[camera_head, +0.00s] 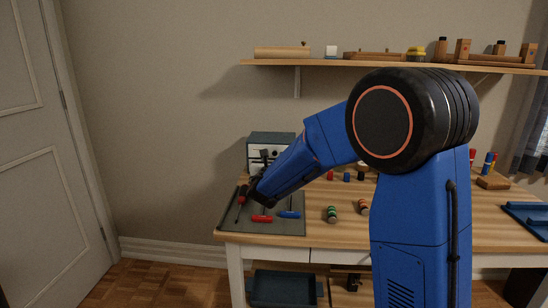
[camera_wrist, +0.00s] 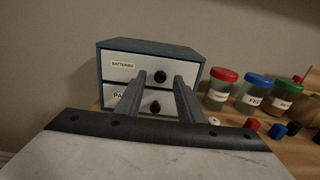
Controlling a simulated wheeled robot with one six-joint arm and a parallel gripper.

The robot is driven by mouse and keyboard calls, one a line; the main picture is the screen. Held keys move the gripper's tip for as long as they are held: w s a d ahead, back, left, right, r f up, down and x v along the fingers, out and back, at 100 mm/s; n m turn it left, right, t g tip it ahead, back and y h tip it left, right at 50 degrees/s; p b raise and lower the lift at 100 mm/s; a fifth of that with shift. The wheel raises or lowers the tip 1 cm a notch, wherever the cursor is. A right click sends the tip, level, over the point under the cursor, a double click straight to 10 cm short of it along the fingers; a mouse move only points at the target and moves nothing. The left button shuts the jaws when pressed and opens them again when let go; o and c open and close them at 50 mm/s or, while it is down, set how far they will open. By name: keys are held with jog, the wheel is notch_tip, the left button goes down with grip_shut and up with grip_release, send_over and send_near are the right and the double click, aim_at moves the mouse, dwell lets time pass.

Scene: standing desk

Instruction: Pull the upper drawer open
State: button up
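A small blue-grey drawer cabinet (camera_head: 271,139) stands at the back left of the desk. In the wrist view the upper drawer (camera_wrist: 185,71) has a white front labelled BATTERIES and a round black knob (camera_wrist: 160,77). The lower drawer (camera_wrist: 177,104) also has a black knob, and my left finger hides part of its label. Both drawers look shut. My gripper (camera_wrist: 158,78) faces the cabinet with its two fingers spread and nothing held between them. The upper knob appears between the fingertips. I cannot tell how far ahead it is.
Jars with red, blue and green lids (camera_wrist: 222,75) stand right of the cabinet, with small coloured pieces before them. A dark mat (camera_head: 232,225) holds a red screwdriver (camera_head: 240,203) and red and blue tools. A shelf (camera_head: 330,63) hangs above the desk.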

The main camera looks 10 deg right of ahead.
jog(key=shift+w+d, duration=0.2)
jog(key=shift+w, duration=0.45)
jog(key=shift+c, duration=0.7)
grip_shut()
jog(key=v, duration=1)
jog(key=shift+o, duration=0.7)
grip_release()
